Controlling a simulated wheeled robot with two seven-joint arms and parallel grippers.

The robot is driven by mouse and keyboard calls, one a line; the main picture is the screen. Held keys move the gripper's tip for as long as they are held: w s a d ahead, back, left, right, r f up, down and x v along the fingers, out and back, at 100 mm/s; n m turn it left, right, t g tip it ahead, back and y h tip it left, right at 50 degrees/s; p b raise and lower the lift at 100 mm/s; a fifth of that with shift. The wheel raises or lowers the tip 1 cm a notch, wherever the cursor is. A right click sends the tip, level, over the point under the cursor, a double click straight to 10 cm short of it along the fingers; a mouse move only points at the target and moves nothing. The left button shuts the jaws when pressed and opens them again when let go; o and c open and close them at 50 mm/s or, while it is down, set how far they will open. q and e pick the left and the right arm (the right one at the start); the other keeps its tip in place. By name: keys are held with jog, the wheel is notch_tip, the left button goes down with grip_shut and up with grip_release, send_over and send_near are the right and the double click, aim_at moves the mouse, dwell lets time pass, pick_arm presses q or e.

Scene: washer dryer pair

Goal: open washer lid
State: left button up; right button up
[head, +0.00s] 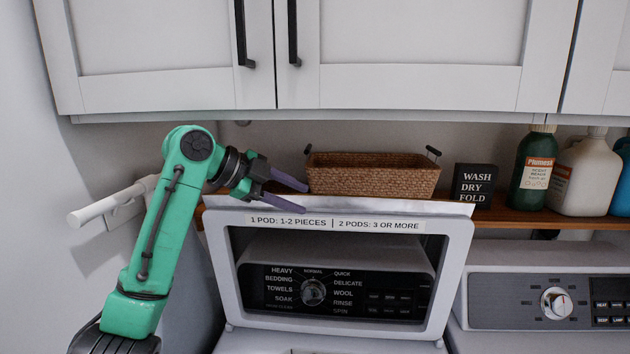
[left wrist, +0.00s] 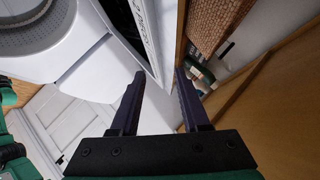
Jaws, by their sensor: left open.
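The washer lid (head: 445,285) stands raised in the head view, a pale frame around a clear window. A label about pods runs along its top edge. Through the window I see the washer's control panel (head: 335,290) with its round dial. My left gripper (head: 290,197) is open at the lid's upper left edge, its purple fingers pointing right. In the left wrist view, the lid's edge (left wrist: 150,35) lies just ahead of the open left fingers (left wrist: 160,75). I cannot tell whether they touch it. My right gripper is in neither view.
A wooden shelf (head: 510,215) behind the lid holds a wicker basket (head: 372,175), a black sign (head: 472,184) and detergent bottles (head: 536,170). White cabinets (head: 400,50) hang above. A white rod (head: 110,203) sticks out from the left wall. The dryer (head: 500,262) stands at right.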

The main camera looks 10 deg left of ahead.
aim_at(321, 198)
pick_arm(q)
jog(key=w+d+p, duration=0.1)
jog(key=w, duration=0.1)
jog(key=w+d+f+p, duration=0.1)
jog(key=w+d+p, duration=0.1)
jog(key=shift+s+d, duration=0.25)
jog(key=shift+s, duration=0.05)
jog(key=shift+c, duration=0.7)
grip_shut()
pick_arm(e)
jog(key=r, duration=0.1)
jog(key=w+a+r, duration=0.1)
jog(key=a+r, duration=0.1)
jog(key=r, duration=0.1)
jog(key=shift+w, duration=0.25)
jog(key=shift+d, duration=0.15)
